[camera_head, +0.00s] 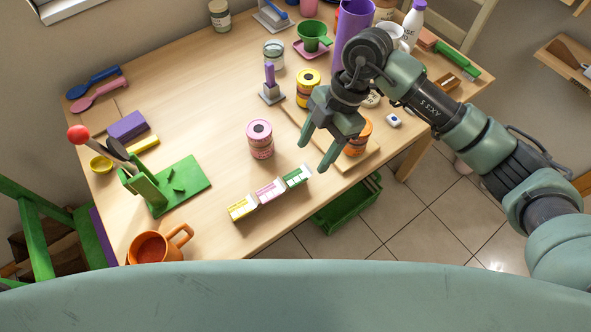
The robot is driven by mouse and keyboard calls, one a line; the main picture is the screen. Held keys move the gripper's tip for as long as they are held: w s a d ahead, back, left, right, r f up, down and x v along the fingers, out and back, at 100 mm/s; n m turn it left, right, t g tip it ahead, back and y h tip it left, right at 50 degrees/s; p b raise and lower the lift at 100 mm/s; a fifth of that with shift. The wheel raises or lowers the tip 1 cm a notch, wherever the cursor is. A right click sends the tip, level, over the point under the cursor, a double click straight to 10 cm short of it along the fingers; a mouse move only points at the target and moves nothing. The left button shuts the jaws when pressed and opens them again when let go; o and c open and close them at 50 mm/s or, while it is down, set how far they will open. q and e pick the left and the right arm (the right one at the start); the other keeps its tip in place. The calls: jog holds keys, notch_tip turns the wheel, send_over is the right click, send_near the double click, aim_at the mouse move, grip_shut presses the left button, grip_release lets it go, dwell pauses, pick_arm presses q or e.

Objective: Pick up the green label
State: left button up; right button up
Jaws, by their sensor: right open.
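The green label (297,177) is a small green-and-white piece at the right end of a short row near the table's front edge. A pink label (269,190) is in the middle of the row, and a yellow label (242,207) is at its left end. My right gripper (313,157) is open, its fingers pointing down and left. In the picture its fingertips are just above and right of the green label, apart from it, with nothing visible between them. My left gripper is out of view.
A pink roll stack (260,140) stands behind the row. An orange roll stack (358,138) stands on a wooden board, partly behind my right gripper. An orange mug (160,244) is at the front left. A green crate (345,208) sits below the table edge.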

aim_at(296, 177)
jog(key=x, duration=0.3)
jog(key=a+p+x, duration=0.1)
jog(key=x, duration=0.3)
jog(key=shift+s+a+r, duration=0.1)
jog(key=shift+r, duration=0.05)
grip_shut()
